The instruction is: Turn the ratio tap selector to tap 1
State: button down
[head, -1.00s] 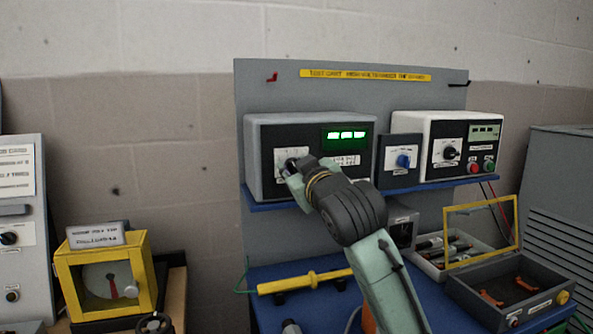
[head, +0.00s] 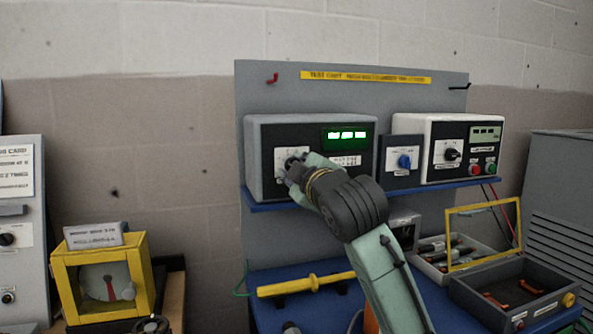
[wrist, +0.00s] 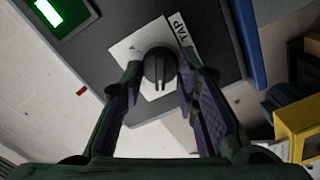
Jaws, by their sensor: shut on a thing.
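The ratio tap selector is a dark round knob (wrist: 160,68) on a white plate marked TAP in the wrist view. It is on the front of the grey box (head: 255,160) with the lit green display (head: 347,135), at the left of the shelf. My gripper (wrist: 160,84) has a finger on either side of the knob and is shut on it. In the head view my gripper (head: 290,172) covers much of the plate and knob. I cannot read which tap the knob points to.
Right of the grey box are a small panel with a blue knob (head: 404,161) and a white unit (head: 411,130) with a black dial and red and green buttons. A yellow probe (head: 305,283) and open trays lie below. A yellow-framed gauge box (head: 64,290) stands at lower left.

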dwell(0.4)
jog(key=c, duration=1.2)
grip_release()
jog(key=shift+c, duration=0.2)
jog(key=shift+s, duration=0.1)
jog(key=v, duration=1.1)
jog(key=shift+s, duration=0.35)
jog(key=shift+d, duration=0.15)
